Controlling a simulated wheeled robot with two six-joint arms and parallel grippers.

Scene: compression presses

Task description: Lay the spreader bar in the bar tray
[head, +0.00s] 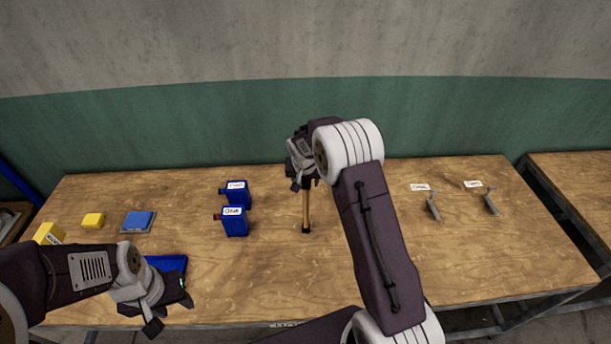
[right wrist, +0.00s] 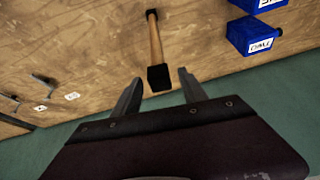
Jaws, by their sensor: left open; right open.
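The spreader bar (head: 306,209), a wooden rod with black ends, lies on the wooden table near its middle. Its far end is hidden behind my right gripper in the head view. My right gripper (head: 302,186) is open over that end. In the right wrist view the bar (right wrist: 156,42) has its near black block between and just beyond the open fingertips, not gripped. A blue tray (head: 168,263), which looks like the bar tray, is at the front left, partly hidden by my left arm. My left gripper (head: 170,315) is open and empty in front of it.
Two blue labelled boxes (head: 236,222) stand left of the bar. A blue-topped pad (head: 138,222) and yellow blocks (head: 93,220) lie at the left. Two grey metal pieces (head: 433,207) with white labels lie at the right. The table between the boxes and bar is clear.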

